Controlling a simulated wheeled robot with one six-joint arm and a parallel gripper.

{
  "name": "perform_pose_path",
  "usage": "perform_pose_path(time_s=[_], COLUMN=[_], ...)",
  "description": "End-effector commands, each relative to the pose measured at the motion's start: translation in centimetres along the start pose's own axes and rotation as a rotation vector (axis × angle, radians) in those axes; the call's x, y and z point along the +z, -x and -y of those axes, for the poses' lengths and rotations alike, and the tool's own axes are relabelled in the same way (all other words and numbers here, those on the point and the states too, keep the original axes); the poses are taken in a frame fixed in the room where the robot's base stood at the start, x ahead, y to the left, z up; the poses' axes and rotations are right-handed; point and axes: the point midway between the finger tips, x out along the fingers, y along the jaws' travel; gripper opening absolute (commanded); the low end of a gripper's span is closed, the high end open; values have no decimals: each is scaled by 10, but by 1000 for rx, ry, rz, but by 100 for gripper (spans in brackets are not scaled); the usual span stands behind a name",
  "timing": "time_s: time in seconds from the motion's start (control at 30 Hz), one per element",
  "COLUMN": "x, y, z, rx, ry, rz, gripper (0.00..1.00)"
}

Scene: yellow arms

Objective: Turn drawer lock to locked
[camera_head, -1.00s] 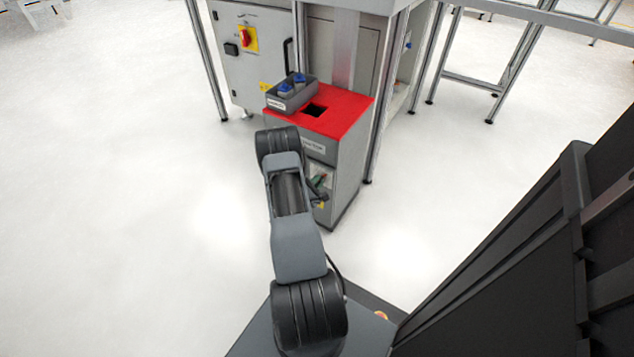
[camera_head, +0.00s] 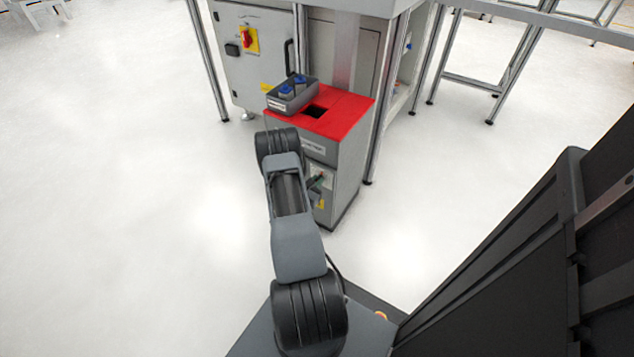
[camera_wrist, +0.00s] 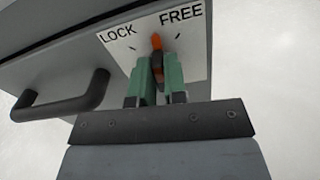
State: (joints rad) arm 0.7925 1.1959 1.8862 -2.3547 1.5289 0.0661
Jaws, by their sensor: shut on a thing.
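The drawer lock's dark knob with an orange pointer (camera_wrist: 156,42) is in the middle of the wrist view. Its white plate (camera_wrist: 196,52) reads LOCK at left and FREE at right, with a short tick near each word. The pointer stands between the two ticks. My gripper (camera_wrist: 157,72), with green fingers, is shut on the knob, one finger on each side. In the head view the lock plate on the front of the red-topped cabinet (camera_head: 350,112) is partly hidden by my arm, and the gripper shows only as a small green bit (camera_head: 317,182).
A dark drawer handle (camera_wrist: 65,100) sticks out left of the lock in the wrist view. Metal frame legs (camera_head: 375,120) stand close behind. The floor around is clear.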

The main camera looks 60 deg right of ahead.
Motion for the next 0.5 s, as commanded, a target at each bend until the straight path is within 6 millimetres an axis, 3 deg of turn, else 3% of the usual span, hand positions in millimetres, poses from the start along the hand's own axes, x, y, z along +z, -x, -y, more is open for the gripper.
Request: perform_pose_path(time_s=[0.5], x=[-1], y=[0], z=[-2], rx=[0], ry=[486], rz=[-1], gripper=[0])
